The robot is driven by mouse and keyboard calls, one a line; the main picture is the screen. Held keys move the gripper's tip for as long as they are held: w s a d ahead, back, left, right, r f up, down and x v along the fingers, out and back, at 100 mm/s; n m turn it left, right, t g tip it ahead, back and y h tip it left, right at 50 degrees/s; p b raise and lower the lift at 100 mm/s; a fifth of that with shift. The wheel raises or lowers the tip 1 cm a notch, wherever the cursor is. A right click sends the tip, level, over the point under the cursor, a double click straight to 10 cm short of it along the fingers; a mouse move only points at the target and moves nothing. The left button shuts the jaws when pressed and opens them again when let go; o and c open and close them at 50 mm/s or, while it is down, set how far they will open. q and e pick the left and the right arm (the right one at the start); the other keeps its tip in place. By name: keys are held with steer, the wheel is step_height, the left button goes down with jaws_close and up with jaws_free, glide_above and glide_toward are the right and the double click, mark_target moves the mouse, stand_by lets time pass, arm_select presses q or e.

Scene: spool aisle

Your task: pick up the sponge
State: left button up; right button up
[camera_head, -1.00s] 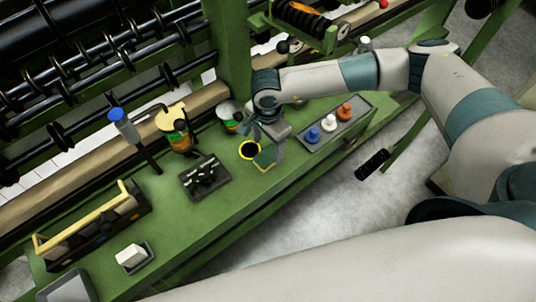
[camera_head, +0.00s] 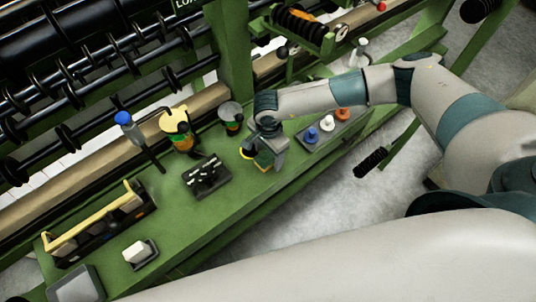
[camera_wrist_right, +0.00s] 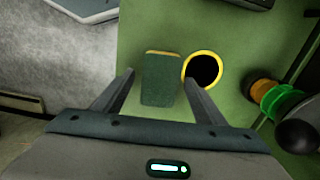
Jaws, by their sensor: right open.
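The sponge (camera_wrist_right: 161,80) is a dark green block with a yellow edge. In the right wrist view it lies on the green bench between the two open fingers of my right gripper (camera_wrist_right: 158,85), with a gap to the left finger and a smaller gap to the right one. In the head view the sponge (camera_head: 264,160) is partly hidden by my right gripper (camera_head: 268,155), which is above it. My left gripper is not in view.
A yellow-rimmed dark hole (camera_wrist_right: 203,69) is close beside the sponge, near the right finger. A tray with blue, white and orange knobs (camera_head: 327,124) stands to the right. A black block (camera_head: 206,176) stands to the left.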

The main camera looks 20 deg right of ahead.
steer(key=shift+f, duration=0.15)
stand_by(0.3)
steer(key=c, duration=1.1)
